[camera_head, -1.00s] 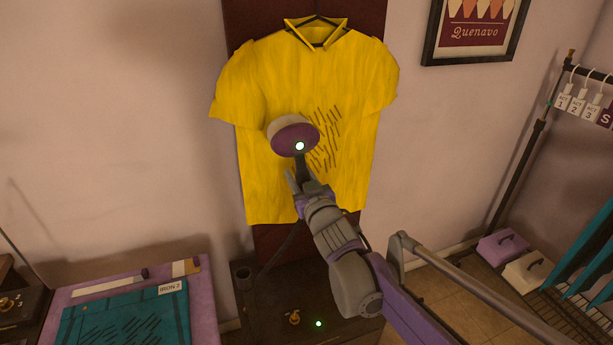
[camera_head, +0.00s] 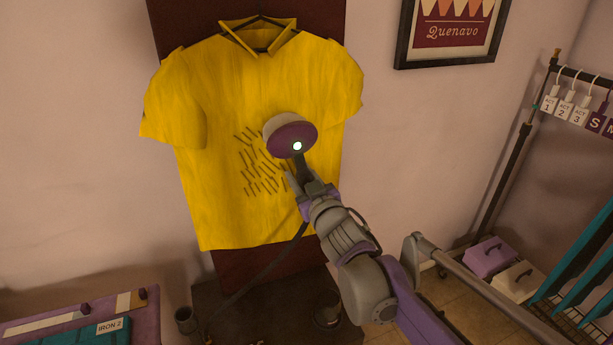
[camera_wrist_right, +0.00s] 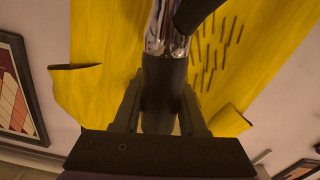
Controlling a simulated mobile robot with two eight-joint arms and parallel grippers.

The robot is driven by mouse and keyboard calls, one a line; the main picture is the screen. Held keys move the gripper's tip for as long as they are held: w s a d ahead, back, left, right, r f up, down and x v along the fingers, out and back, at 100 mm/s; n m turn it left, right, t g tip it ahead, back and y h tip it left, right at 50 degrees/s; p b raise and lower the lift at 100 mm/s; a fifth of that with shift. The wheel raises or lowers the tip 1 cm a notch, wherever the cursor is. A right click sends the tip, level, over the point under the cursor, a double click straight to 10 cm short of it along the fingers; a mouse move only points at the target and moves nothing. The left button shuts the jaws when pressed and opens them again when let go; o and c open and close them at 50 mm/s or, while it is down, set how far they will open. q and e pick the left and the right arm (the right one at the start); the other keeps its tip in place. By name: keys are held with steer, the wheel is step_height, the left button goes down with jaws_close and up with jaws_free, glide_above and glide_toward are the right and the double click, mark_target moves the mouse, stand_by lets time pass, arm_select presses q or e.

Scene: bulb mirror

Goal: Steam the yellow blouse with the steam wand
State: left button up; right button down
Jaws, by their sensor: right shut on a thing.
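The yellow blouse (camera_head: 225,110) hangs on a hanger against a dark red panel. A patch of dark crease lines (camera_head: 262,165) marks its middle. My right gripper (camera_head: 308,188) is shut on the handle of the steam wand. The wand's round purple and grey head (camera_head: 290,133) is in front of the blouse, right of most of the creases; I cannot tell whether it touches the cloth. In the right wrist view the fingers (camera_wrist_right: 160,105) hold the dark handle, with the blouse (camera_wrist_right: 110,50) behind. My left gripper is not in view.
A hose runs down from the wand to a dark base (camera_head: 240,310). An ironing surface with a teal garment (camera_head: 75,335) is at the lower left. A clothes rail (camera_head: 585,75) and two boxes (camera_head: 490,258) stand at the right. A framed poster (camera_head: 450,35) hangs on the wall.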

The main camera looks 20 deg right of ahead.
steer(key=shift+w+d+r, duration=0.1)
steer(key=shift+w+d, duration=0.05)
glide_above(288, 220)
steer(key=s, duration=0.2)
steer(key=shift+w+d+p, duration=0.1)
steer(key=shift+d+p, duration=0.25)
steer(key=shift+p, duration=0.05)
stand_by(0.3)
steer(key=shift+a+f+b, duration=0.15)
steer(key=shift+f+b, duration=2.8)
steer(key=shift+f, duration=2.5)
steer(key=shift+a+f+b, duration=0.15)
steer(key=shift+f+b, duration=3.2)
steer(key=shift+f, duration=2.25)
steer(key=shift+r, duration=0.1)
